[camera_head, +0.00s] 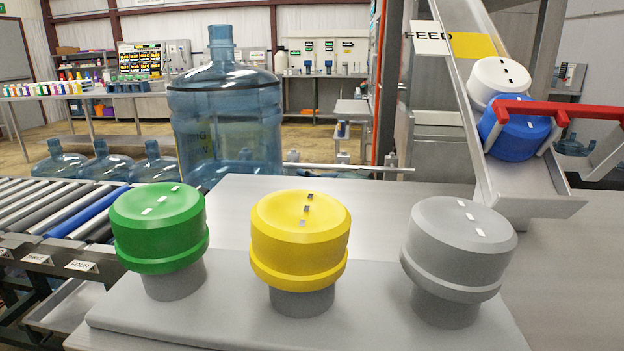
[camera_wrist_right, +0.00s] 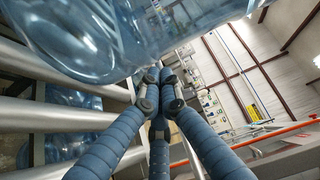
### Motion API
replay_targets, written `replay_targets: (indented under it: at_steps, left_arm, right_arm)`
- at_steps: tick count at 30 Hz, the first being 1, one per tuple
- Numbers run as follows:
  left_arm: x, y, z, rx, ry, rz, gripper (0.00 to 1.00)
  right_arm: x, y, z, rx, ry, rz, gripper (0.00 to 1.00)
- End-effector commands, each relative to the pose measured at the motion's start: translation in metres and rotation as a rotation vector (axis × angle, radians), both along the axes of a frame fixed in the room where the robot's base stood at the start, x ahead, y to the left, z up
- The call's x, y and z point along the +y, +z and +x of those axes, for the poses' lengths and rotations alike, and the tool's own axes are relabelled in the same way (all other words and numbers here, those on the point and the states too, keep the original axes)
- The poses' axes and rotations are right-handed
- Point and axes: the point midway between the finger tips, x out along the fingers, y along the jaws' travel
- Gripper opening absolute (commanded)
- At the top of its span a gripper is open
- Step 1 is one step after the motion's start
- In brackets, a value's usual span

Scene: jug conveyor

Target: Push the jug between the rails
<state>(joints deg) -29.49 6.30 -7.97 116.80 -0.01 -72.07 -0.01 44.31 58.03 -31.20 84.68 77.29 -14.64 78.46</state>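A large clear blue jug (camera_head: 226,115) stands upright behind the front bench, at the far end of the roller conveyor (camera_head: 55,215). A thin metal rail (camera_head: 350,168) runs to the right from behind the jug. In the right wrist view, the jug (camera_wrist_right: 150,30) fills the top, close beyond the fingers. My right gripper (camera_wrist_right: 158,88) has its blue-grey fingers drawn together at the tips, with nothing seen between them. Whether the tips touch the jug I cannot tell. I cannot make out the right gripper in the head view. My left gripper is not seen.
Green (camera_head: 160,225), yellow (camera_head: 300,240) and grey (camera_head: 458,245) capped knobs stand on the front bench. Several smaller jugs (camera_head: 100,160) stand left of the large one. A feed chute (camera_head: 470,110) with white and blue caps is at right.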

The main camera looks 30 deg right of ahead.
Motion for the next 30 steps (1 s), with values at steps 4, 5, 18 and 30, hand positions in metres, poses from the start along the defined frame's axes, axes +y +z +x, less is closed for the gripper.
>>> replay_targets:
  at_steps: [4, 5, 18, 30]
  left_arm:
    - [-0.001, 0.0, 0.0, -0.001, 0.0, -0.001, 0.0]
    - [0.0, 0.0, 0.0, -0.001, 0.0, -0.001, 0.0]
    - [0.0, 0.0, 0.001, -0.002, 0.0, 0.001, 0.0]
    - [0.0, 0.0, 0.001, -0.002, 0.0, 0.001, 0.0]
  right_arm:
    - [-0.001, -0.001, -0.006, 0.0, 0.001, 0.0, 0.0]
    - [-0.003, -0.001, -0.01, 0.001, 0.0, 0.0, 0.0]
    - [-0.022, -0.004, -0.08, 0.006, -0.001, -0.002, 0.0]
    - [-0.03, -0.003, -0.111, 0.002, -0.001, 0.001, 0.0]
